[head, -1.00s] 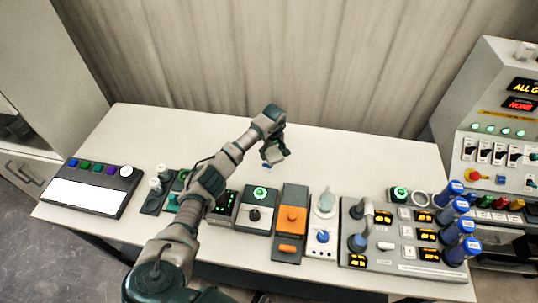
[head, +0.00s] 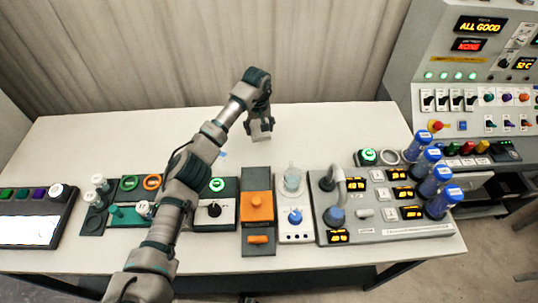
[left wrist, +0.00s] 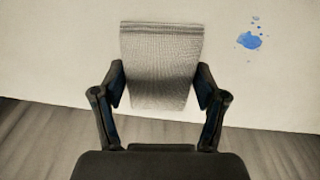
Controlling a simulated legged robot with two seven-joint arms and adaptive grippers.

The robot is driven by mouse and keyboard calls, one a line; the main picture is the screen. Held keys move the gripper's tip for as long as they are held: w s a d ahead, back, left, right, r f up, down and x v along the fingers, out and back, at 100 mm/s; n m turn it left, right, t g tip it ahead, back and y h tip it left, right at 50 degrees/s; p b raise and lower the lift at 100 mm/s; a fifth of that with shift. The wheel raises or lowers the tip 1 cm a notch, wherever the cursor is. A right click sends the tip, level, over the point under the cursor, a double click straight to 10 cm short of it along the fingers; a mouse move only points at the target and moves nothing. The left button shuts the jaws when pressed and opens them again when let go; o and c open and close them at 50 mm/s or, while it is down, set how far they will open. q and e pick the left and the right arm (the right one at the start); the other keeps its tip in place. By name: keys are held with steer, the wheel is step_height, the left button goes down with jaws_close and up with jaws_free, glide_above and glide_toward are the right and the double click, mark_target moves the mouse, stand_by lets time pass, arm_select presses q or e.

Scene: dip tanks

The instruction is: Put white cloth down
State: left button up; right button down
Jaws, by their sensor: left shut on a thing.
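A pale white-grey cloth (head: 262,131) hangs from my left gripper (head: 260,118) over the back middle of the white table. In the left wrist view the cloth (left wrist: 160,55) is a roughly rectangular textured piece between the two fingers of the left gripper (left wrist: 160,85), which is shut on it. I cannot tell whether its lower edge touches the tabletop. A blue spill (left wrist: 250,41) lies on the table beside the cloth, apart from it; in the head view it is a small blue mark left of the gripper. My right gripper is not in view.
Along the table's front stand a device with an orange block (head: 258,207), a panel with yellow displays (head: 390,235) and several blue-capped bottles (head: 437,178). A control console (head: 480,100) stands at the right. The tabletop (head: 330,130) right of the cloth is clear.

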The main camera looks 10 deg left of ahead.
arm_select(q)
steer(key=d+b, duration=0.1)
steer(key=m, duration=0.1)
steer(key=d+b, duration=0.1)
steer(key=shift+w+d+f+m+b, duration=0.2)
steer(key=shift+w+d+m+b, duration=0.05)
steer(key=shift+d+m+b, duration=0.05)
steer(key=shift+f, duration=0.3)
glide_above(267, 150)
step_height(267, 150, down, 4)
steer(key=shift+f, duration=0.25)
steer(key=shift+w+d+f, duration=0.1)
steer(key=shift+d+f, duration=0.05)
steer(key=shift+f, duration=0.5)
step_height(267, 150, down, 2)
steer(key=shift+d+f+b, duration=0.15)
steer(key=shift+f+b, duration=0.05)
steer(key=shift+b, duration=0.15)
steer(key=shift+f, duration=0.4)
steer(key=shift+a, duration=0.2)
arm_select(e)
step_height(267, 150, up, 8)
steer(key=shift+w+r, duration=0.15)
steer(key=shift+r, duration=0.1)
arm_select(q)
steer(key=shift+a+f, duration=0.1)
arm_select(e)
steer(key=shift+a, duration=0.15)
arm_select(q)
steer(key=shift+f, duration=0.1)
